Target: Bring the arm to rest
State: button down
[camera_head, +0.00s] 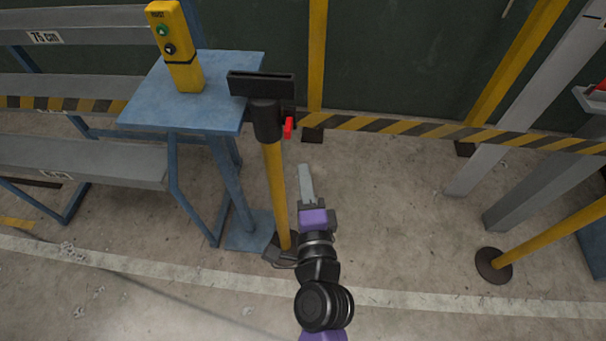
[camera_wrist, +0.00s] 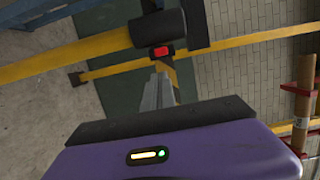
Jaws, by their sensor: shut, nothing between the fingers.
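My gripper (camera_head: 306,182) shows in the head view just right of a yellow post, with its thin grey fingers together and nothing between them. My arm reaches up from the bottom edge of the picture. In the wrist view my gripper (camera_wrist: 158,92) points towards a red tab (camera_wrist: 160,51) under a dark cylindrical head. The same red tab (camera_head: 288,128) shows in the head view on the side of the post's black head (camera_head: 266,110). I cannot tell how far the fingertips are from it.
A blue table (camera_head: 140,112) holds a yellow button box (camera_head: 174,45) at the upper left. Grey shelves (camera_head: 80,160) stand at the left. Striped tape (camera_head: 400,126) runs across the back. A yellow post with a round base (camera_head: 494,265) stands at the right.

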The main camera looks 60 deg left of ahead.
dwell(0.6)
jog(key=w+d+r+n+t+h, duration=0.1)
jog(key=w+d+r+n+t, duration=0.25)
jog(key=d, duration=0.45)
jog(key=s+d+f+t+h, duration=0.1)
jog(key=d+t+h, duration=0.2)
jog(key=d, duration=0.7)
jog(key=s+d+t+h, duration=0.2)
jog(key=d+h, duration=0.1)
jog(key=d, duration=0.7)
jog(key=s+d+n+h, duration=0.1)
jog(key=s+d+h, duration=0.3)
jog(key=s+d, duration=0.4)
jog(key=s+d+g+h, duration=0.1)
jog(key=s+d+h, duration=0.4)
jog(key=s+d, duration=0.4)
jog(key=d, duration=0.6)
jog(key=shift+s+n, duration=0.3)
jog(key=shift+n, duration=0.05)
